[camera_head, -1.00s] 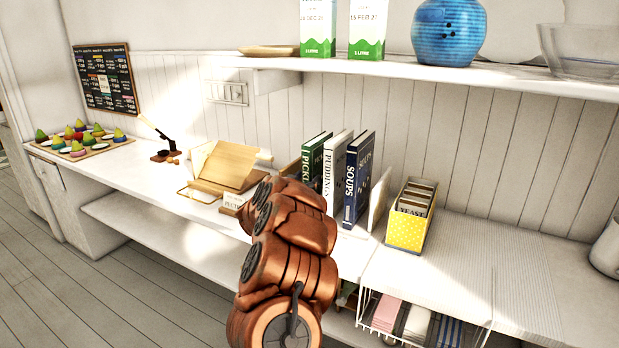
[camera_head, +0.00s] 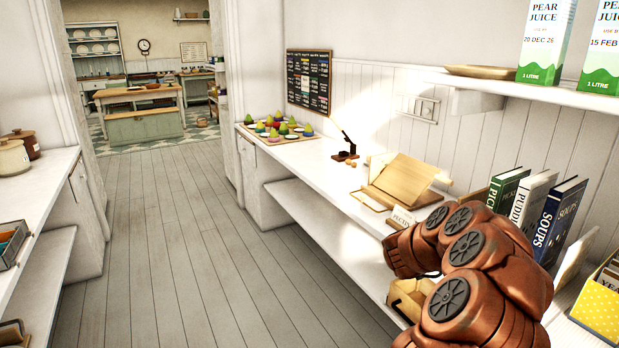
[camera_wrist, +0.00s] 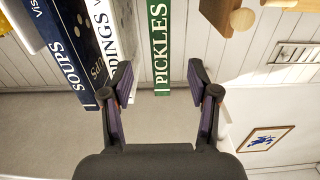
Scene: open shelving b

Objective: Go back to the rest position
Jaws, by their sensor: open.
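My gripper (camera_wrist: 160,85) shows in the wrist view with its two dark fingers apart and nothing between them. Beyond the fingers, the green PICKLES book (camera_wrist: 161,45) hangs into the picture from the top, apart from the gripper. The PUDDINGS book (camera_wrist: 113,35) and the blue SOUPS book (camera_wrist: 62,55) are to its left. The wrist picture appears upside down. In the head view my copper-coloured arm is folded at the lower right, in front of the counter, and hides the gripper there. The books SOUPS (camera_head: 556,222), PUDDINGS (camera_head: 531,200) and PICKLES (camera_head: 507,188) stand upright behind the arm.
A wooden book stand (camera_head: 405,182), a tray of colourful cone-shaped items (camera_head: 279,130) and a yellow dotted box (camera_head: 600,305) are on the right counter. Juice cartons (camera_head: 545,42) stand on the shelf above. Another counter (camera_head: 35,190) runs along the left. The floor (camera_head: 180,240) between is clear.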

